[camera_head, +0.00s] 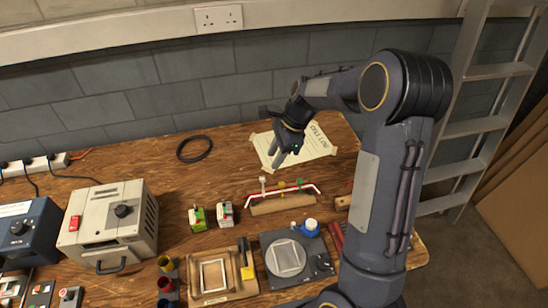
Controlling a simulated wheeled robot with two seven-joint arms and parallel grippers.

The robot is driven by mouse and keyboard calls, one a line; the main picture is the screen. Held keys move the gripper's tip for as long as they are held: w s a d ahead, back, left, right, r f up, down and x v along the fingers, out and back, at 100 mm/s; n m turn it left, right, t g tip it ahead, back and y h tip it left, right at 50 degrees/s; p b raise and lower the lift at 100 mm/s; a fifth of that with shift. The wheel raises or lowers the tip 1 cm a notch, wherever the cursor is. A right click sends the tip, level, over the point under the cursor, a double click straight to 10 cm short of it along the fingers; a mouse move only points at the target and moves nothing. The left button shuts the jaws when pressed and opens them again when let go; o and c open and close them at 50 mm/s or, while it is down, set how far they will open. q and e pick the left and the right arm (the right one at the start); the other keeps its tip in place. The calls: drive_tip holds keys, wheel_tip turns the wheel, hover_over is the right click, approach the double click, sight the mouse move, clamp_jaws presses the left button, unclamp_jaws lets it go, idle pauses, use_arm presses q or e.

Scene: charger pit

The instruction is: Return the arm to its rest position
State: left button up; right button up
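My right arm (385,190) rises from the bottom of the head view, bends at the top right and reaches back over the table. Its dark gripper (278,155) hangs over the back of the table, fingers pointing down, in front of the printed paper sheet (318,145). No object shows between the fingers. The gap between them is too small to judge. My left gripper is not in view.
The wooden table (230,170) holds a beige box (108,225), a blue box (28,232), a black ring (194,148), a wooden tray (225,292) and a grey plate with a disc (288,257). A wall stands behind; a ladder (476,115) stands at right.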

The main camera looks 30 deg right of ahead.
idle(0.3)
drive_tip(key=s+a+r+n+t, duration=0.2)
drive_tip(key=s+a+r+n, duration=0.1)
drive_tip(key=s+r+n, duration=0.65)
drive_tip(key=s+a+n+t, duration=0.1)
drive_tip(key=s+a+n, duration=0.1)
drive_tip(key=s+n, duration=0.3)
drive_tip(key=s+a+n+t, duration=0.1)
drive_tip(key=s+n, duration=0.4)
drive_tip(key=s, duration=0.6)
drive_tip(key=shift+s+a+h, duration=0.15)
drive_tip(key=shift+a+h, duration=0.15)
drive_tip(key=shift+a, duration=0.5)
